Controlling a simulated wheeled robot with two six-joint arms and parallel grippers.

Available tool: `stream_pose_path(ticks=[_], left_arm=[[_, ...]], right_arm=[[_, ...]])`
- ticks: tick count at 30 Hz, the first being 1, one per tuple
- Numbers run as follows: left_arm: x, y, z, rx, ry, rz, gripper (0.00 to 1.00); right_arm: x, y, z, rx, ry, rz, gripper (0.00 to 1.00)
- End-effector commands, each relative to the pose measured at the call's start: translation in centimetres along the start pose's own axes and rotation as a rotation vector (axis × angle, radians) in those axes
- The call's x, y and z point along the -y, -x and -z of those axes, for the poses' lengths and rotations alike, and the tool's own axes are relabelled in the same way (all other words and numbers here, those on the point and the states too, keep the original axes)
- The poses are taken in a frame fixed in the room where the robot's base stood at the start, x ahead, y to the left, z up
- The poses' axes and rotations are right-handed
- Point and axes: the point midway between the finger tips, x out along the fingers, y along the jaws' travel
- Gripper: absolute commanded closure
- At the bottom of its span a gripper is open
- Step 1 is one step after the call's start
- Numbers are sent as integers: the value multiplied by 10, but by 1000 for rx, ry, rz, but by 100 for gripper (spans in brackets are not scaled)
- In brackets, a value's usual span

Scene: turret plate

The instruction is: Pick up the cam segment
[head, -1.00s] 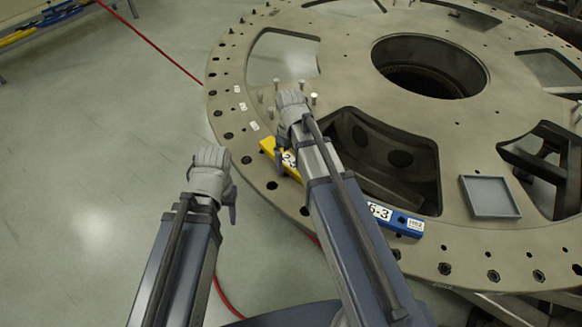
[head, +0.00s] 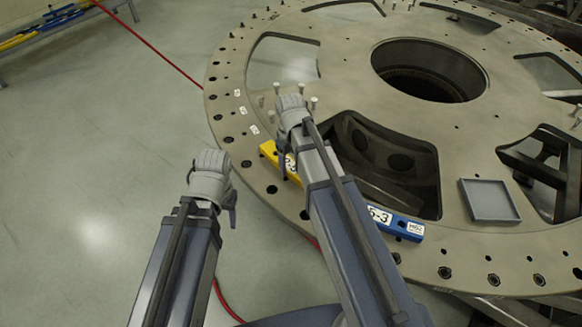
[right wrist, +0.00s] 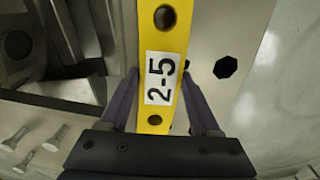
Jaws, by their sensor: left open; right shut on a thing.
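A yellow cam segment (head: 268,149), marked 2-5, lies along the near left rim of the turret plate. It also shows in the right wrist view (right wrist: 172,35), with two dark holes and a white label. My right gripper (head: 284,165) is shut on the yellow segment, with a purple finger on each side of it in the right wrist view (right wrist: 160,100). My forearm and hand hide much of it in the head view. I cannot tell whether it is lifted. My left gripper (head: 233,208) is open and empty, over the floor left of the plate.
A blue segment (head: 409,229) lies end to end with the yellow one, partly behind my right arm. The large turret plate (head: 345,70) has wide openings, several upright pegs (head: 314,103) and a grey tray (head: 490,199). A red cable (head: 160,53) crosses the open floor.

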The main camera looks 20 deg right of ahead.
Motion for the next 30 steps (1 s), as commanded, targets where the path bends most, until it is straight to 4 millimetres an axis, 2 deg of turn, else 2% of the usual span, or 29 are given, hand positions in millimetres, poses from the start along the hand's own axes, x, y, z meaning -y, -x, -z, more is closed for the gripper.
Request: stream_pose_path(ticks=[12,17,23,30], left_arm=[[0,1,0,0,0,0,47],[1,7,0,0,0,0,47],[2,27,-2,0,0,0,47],[6,63,-4,0,0,0,47]], right_arm=[[0,1,0,0,0,0,100],[0,7,0,0,0,0,100],[0,27,0,0,0,0,100],[0,64,0,0,0,0,100]])
